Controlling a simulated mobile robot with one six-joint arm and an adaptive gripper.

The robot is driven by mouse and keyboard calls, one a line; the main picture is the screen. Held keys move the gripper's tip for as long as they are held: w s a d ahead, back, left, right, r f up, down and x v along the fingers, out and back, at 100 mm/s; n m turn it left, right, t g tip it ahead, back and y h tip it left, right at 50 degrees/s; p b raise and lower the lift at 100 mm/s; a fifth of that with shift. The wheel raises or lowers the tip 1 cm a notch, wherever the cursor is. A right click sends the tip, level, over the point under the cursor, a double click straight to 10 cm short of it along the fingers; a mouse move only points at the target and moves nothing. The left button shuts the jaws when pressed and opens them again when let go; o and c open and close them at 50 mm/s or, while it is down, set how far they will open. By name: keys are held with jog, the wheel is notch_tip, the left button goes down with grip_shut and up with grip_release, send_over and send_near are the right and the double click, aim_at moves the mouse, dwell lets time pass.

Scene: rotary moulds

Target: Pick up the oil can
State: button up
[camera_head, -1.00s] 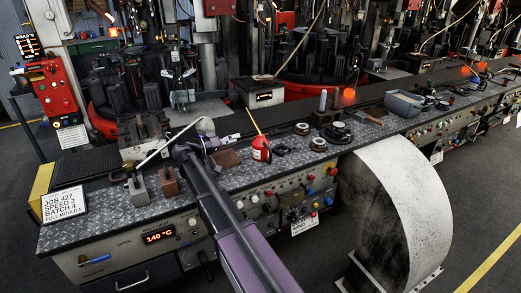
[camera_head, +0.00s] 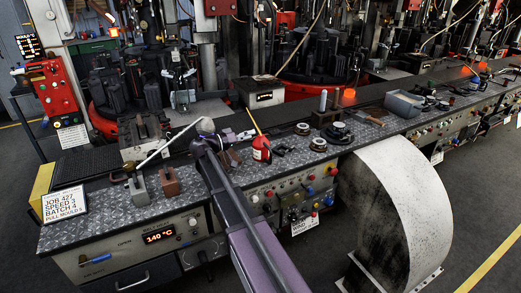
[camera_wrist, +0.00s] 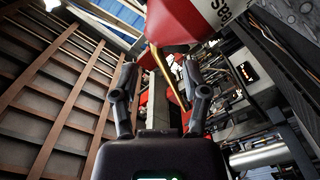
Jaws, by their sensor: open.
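The oil can (camera_head: 261,149) is a small red can with a pale label and a long thin yellow spout leaning up to the left. It stands on the metal bench top. In the wrist view the oil can (camera_wrist: 188,20) looms large at the top edge, cut off, with its yellow spout running down the picture between the fingers. My gripper (camera_wrist: 162,75) is open and empty, its two dark fingers spread on either side of the spout in that view.
A brown block (camera_head: 171,182) and a grey block stand left of my arm, near a long pale lever (camera_head: 168,147). Round dark-and-white parts (camera_head: 319,144) lie right of the can. A job sign (camera_head: 65,204) stands at the bench's left end. A large curved guard (camera_head: 398,205) rises in front.

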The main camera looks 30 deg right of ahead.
aim_at(259, 131)
jog(key=shift+d+r, duration=0.1)
jog(key=shift+d, duration=2.15)
grip_shut()
